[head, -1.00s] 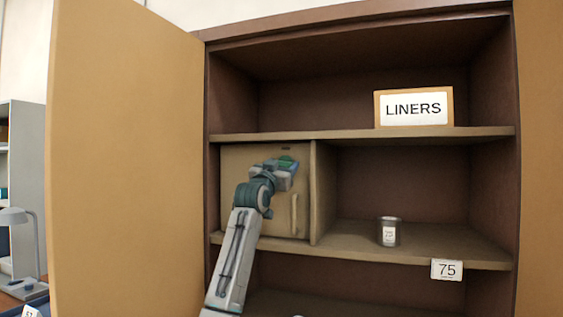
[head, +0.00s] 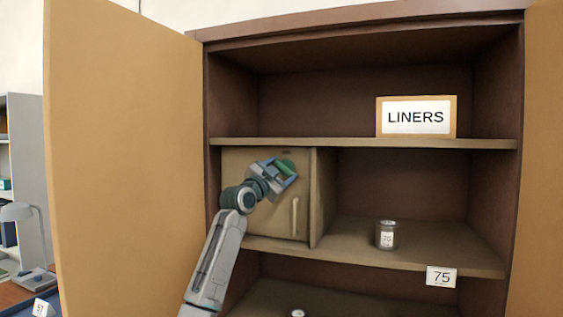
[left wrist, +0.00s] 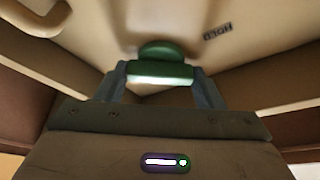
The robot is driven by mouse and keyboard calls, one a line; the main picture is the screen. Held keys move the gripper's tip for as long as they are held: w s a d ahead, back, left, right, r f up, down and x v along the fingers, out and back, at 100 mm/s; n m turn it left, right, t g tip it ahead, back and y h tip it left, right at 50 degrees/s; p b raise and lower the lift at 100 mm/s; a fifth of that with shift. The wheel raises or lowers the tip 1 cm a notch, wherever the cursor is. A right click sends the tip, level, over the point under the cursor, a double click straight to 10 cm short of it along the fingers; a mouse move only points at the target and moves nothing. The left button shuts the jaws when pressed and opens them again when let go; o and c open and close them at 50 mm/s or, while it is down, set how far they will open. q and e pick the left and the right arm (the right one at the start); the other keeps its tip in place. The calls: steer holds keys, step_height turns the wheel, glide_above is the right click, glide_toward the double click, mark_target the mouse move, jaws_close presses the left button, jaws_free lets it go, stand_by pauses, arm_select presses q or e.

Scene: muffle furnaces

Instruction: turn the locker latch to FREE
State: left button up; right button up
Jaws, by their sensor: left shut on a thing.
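The locker is a tan box with a closed door (head: 236,168) on the left of the middle cabinet shelf. A green latch (head: 287,166) is on the upper part of its door. My left gripper (head: 284,174) is at the latch, its fingers tilted in the head view. In the left wrist view the green latch (left wrist: 160,72) lies between both fingers, which are shut on it. A small dark label (left wrist: 217,33) beside it appears upside down and seems to read HOLD. The gripper partly hides the latch. My right gripper is not in view.
A vertical door handle (head: 294,217) is below and right of the latch. The open cabinet door (head: 120,160) flanks my arm on the left.

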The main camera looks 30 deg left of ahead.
arm_select(q)
steer(key=m, duration=0.1)
steer(key=m+g+h+p, duration=0.1)
steer(key=m, duration=0.1)
steer(key=m+p, duration=0.1)
steer(key=shift+r+m+h, duration=0.25)
steer(key=shift+m+h, duration=0.05)
steer(key=shift+h, duration=0.1)
steer(key=m+g+p, duration=0.1)
steer(key=m, duration=0.1)
steer(key=m+p, duration=0.2)
steer(key=shift+a+g+h, duration=0.1)
steer(key=shift+g+h, duration=0.3)
steer(key=shift+m+g+p, duration=0.4)
steer(key=shift+m+p, duration=0.2)
steer(key=shift+m, duration=0.7)
steer(key=shift+f, duration=0.1)
steer(key=o, duration=1)
steer(key=shift+s, duration=0.15)
steer(key=shift+s+a+b, duration=0.25)
steer(key=shift+s+b, duration=0.55)
steer(key=shift+s, duration=0.95)
steer(key=shift+s+a+b, duration=0.3)
steer(key=shift+s+b, duration=0.55)
steer(key=shift+s, duration=0.85)
steer(key=shift+s+a+b, duration=0.25)
steer(key=shift+s+b, duration=0.55)
steer(key=shift+s, duration=0.95)
